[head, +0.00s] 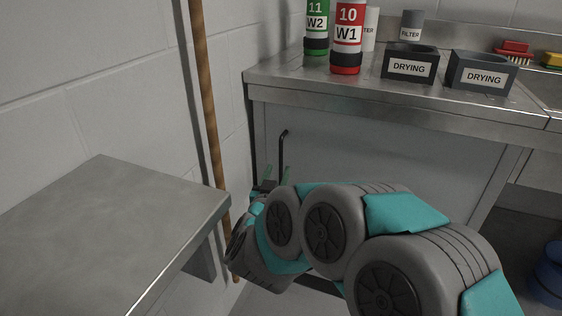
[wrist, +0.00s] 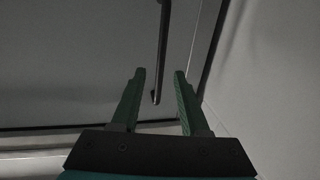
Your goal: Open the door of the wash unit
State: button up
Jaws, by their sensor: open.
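The wash unit (head: 385,92) is a steel-topped cabinet with a flat grey door panel (head: 370,155) on its front, which looks shut. A dark upright bar handle (head: 283,150) stands near the door's left edge. My gripper (head: 277,173) is at the lower part of the handle, partly hidden by my arm. In the wrist view, the two green fingers of my gripper (wrist: 160,74) are spread apart. The handle (wrist: 164,35) runs down into the gap between them, its lower end showing there. I see no clear contact with either finger.
A grey side table (head: 110,225) juts out at the left. A brown pole (head: 208,100) leans by the white wall (head: 90,70). Green and red bottles (head: 346,38) and two DRYING boxes (head: 408,66) stand on the counter. A blue bucket (head: 550,275) is at the lower right.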

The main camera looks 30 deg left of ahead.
aim_at(281, 162)
jog(key=x, duration=0.5)
jog(key=shift+w+a, duration=0.2)
jog(key=shift+w, duration=0.05)
jog(key=shift+c, duration=0.2)
grip_shut()
dwell(0.9)
